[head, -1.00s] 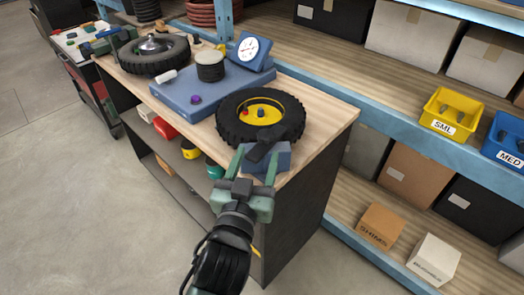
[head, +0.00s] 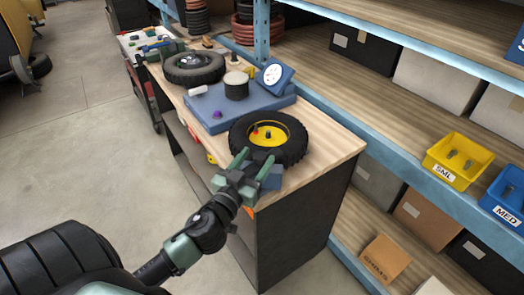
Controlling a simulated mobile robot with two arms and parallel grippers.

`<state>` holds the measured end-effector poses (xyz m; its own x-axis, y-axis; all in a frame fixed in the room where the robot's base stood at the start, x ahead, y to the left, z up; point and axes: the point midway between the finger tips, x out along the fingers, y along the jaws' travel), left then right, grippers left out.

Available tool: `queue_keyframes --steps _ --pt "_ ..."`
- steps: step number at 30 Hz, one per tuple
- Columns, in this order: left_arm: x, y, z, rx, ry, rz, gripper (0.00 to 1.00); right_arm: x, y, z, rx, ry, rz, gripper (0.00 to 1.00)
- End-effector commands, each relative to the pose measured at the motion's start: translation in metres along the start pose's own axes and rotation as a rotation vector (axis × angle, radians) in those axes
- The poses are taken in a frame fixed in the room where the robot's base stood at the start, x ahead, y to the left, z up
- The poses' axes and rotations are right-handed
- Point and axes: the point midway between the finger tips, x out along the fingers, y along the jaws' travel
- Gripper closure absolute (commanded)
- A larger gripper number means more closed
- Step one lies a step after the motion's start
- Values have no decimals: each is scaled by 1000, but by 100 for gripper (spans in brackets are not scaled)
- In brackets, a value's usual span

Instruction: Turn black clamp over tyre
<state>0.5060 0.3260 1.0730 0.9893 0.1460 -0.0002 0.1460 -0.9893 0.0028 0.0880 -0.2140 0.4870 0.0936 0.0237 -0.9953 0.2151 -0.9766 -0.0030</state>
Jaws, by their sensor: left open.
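The black tyre (head: 296,148) with a yellow hub (head: 262,133) lies flat near the front right corner of the wooden bench top. A blue-grey block (head: 271,180) stands at the tyre's near edge. The black clamp (head: 252,167) is mostly hidden behind my left gripper; only a dark part shows between the fingers, and I cannot tell whether they touch it. My left gripper (head: 254,160) is open at the tyre's near side, fingers pointing towards the hub. My right gripper is not in view.
A blue base (head: 215,118) with a dark cylinder (head: 236,88) and a dial gauge (head: 274,73) stands behind the tyre. Another tyre (head: 194,70) lies farther back. Shelving with yellow (head: 457,160) and blue bins (head: 503,200) runs along the right. The bench's right corner is clear.

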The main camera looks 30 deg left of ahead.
Motion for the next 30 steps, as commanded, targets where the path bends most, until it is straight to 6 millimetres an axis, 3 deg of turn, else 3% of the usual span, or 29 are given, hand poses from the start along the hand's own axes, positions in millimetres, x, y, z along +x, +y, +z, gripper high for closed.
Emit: queue_keyframes --steps 6,14,20,30 --pt "18 0 0 -1 -1 0 44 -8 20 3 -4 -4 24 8" --pt "20 1 1 -1 -2 0 44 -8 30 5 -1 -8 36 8" --pt "20 1 1 -1 -2 1 97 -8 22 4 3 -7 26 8" --pt "24 3 1 -2 0 -1 100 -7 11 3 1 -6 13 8"
